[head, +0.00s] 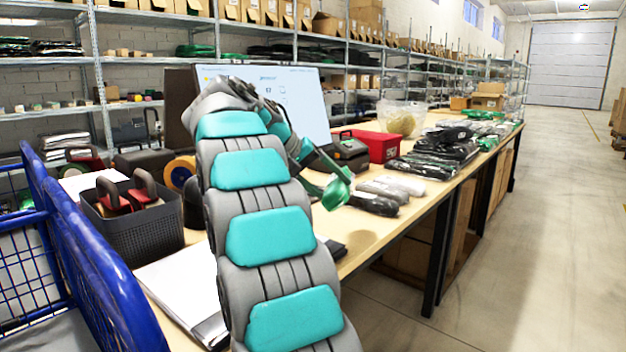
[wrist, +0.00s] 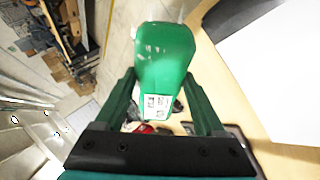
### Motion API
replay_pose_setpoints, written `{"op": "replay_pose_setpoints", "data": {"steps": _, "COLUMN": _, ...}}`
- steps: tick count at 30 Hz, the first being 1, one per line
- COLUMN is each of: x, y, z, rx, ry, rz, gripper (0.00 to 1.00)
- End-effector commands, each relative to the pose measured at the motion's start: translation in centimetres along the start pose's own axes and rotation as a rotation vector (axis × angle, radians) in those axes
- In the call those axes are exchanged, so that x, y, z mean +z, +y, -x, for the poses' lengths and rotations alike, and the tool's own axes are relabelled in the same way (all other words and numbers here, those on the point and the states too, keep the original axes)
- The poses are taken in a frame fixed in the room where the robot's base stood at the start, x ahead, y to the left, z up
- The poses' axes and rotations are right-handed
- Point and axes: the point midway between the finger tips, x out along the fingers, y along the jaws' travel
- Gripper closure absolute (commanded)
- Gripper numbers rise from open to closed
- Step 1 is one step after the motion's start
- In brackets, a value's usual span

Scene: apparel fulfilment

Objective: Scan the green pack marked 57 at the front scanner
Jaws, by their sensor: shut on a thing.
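My gripper (wrist: 160,80) is shut on a green pack (wrist: 166,52), with one finger on each side of it. The pack's white label with printed codes (wrist: 157,106) faces the wrist camera; its number is too small to read. In the head view the green pack (head: 336,193) hangs tilted from my gripper (head: 325,168), above the right edge of the workbench. I cannot make out which item is the front scanner.
A monitor (head: 298,98) stands on the workbench (head: 358,244). A black device (head: 346,153), a red box (head: 378,146) and dark packs (head: 440,155) lie beyond the pack. A dark basket (head: 140,225) and blue cart (head: 95,265) are at left. The aisle floor at right is clear.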

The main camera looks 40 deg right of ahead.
Motion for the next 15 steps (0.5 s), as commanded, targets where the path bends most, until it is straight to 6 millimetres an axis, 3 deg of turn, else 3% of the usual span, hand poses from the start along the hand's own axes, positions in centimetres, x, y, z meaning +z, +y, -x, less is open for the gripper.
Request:
{"op": "replay_pose_setpoints", "data": {"steps": 5, "x": -0.2, "y": -1.1, "z": 0.4, "rx": 0.002, "ry": 0.000, "rz": 0.001, "gripper": 0.85}}
{"op": "replay_pose_setpoints", "data": {"steps": 15, "x": -0.8, "y": -5.4, "z": 1.7, "rx": 0.001, "ry": 0.003, "rz": 0.002, "gripper": 0.85}}
